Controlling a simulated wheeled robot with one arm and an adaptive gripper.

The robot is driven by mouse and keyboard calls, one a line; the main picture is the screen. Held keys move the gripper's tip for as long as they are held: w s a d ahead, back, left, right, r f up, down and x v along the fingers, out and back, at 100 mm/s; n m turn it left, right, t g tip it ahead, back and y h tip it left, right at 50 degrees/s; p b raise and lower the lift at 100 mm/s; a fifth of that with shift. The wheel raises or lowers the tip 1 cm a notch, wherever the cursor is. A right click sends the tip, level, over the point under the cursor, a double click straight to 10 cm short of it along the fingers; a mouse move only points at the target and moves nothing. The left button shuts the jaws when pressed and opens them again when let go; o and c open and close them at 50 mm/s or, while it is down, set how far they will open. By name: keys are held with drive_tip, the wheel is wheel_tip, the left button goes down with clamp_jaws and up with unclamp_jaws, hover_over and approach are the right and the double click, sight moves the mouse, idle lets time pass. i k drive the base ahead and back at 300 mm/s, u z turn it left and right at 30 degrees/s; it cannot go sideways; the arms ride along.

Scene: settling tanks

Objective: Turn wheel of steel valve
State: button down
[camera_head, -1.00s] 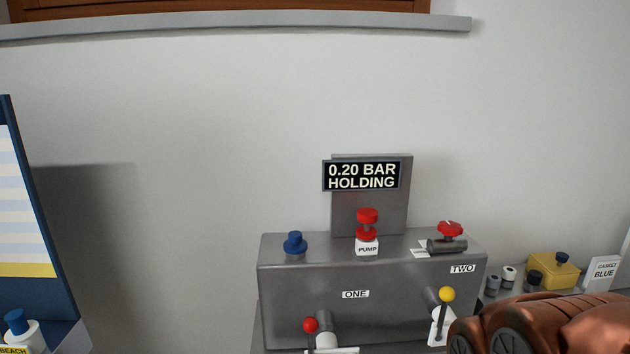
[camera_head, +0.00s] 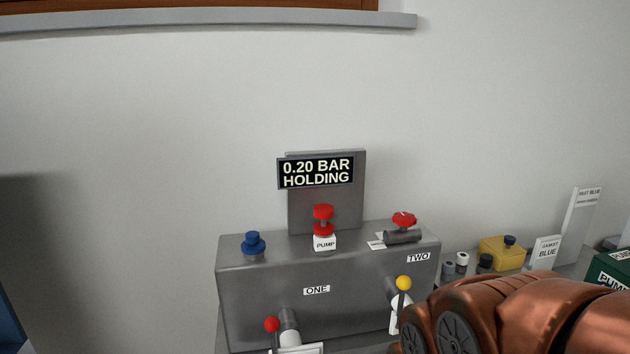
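A small red wheel (camera_head: 404,219) sits on a dark steel valve body (camera_head: 402,237) on top of the grey console, at its right end. A small white label (camera_head: 377,244) lies beside the valve, its text too small to read. My copper-coloured arm reaches in at the lower right, in front of the console's right end and below the valve. My gripper's fingers do not show in this view. Nothing visible touches the wheel.
The grey console (camera_head: 260,290) carries a blue knob (camera_head: 253,243), a red pump button (camera_head: 323,213), a red-knobbed lever (camera_head: 272,324) and a yellow-knobbed lever (camera_head: 403,283). The display (camera_head: 316,172) reads 0.20 BAR HOLDING. A yellow box (camera_head: 502,252) stands right.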

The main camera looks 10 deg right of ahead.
sight(403, 219)
drive_tip(key=k, duration=1.2)
drive_tip(key=z, duration=0.4)
drive_tip(key=i, duration=0.75)
drive_tip(key=u, duration=0.05)
